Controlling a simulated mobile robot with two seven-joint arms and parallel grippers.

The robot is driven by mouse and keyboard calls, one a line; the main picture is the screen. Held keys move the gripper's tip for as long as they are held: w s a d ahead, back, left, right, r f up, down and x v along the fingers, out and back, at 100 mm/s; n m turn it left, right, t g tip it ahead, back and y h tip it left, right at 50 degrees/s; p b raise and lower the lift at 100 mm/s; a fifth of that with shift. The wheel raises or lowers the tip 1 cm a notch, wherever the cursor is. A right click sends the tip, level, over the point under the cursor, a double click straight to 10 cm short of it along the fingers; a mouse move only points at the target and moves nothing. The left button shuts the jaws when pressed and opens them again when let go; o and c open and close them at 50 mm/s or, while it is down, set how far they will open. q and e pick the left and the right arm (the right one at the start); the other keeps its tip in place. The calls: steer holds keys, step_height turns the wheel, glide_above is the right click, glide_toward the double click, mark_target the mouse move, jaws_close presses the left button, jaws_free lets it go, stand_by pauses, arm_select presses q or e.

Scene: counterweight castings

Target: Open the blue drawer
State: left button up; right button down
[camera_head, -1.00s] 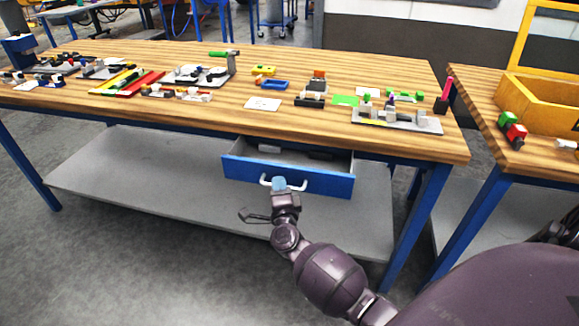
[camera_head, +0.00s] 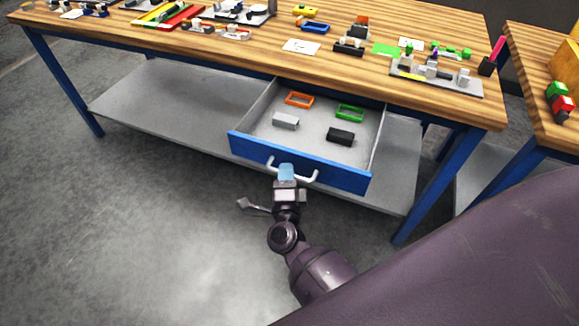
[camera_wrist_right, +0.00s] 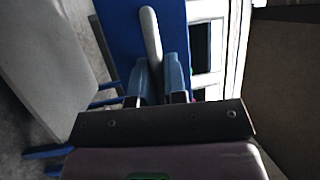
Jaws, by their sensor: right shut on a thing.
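The blue drawer (camera_head: 300,163) hangs under the wooden workbench and stands well open, with its inside showing. A white bar handle (camera_head: 307,178) is on its front. My right gripper (camera_head: 286,172) is at the left part of the handle, with its light-blue fingers shut on it. In the right wrist view, the handle (camera_wrist_right: 151,45) runs between the two fingers (camera_wrist_right: 155,78) in front of the blue drawer front (camera_wrist_right: 122,35). My left gripper is not in view.
In the drawer lie an orange frame (camera_head: 299,100), a green frame (camera_head: 350,113), a grey block (camera_head: 286,121) and a black block (camera_head: 341,137). The workbench (camera_head: 260,55) carries several parts. A grey lower shelf (camera_head: 165,100) is below. The floor in front is clear.

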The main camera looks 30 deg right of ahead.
steer(key=c, duration=1.2)
jaws_free()
steer(key=v, duration=1.1)
steer(key=shift+w, duration=0.1)
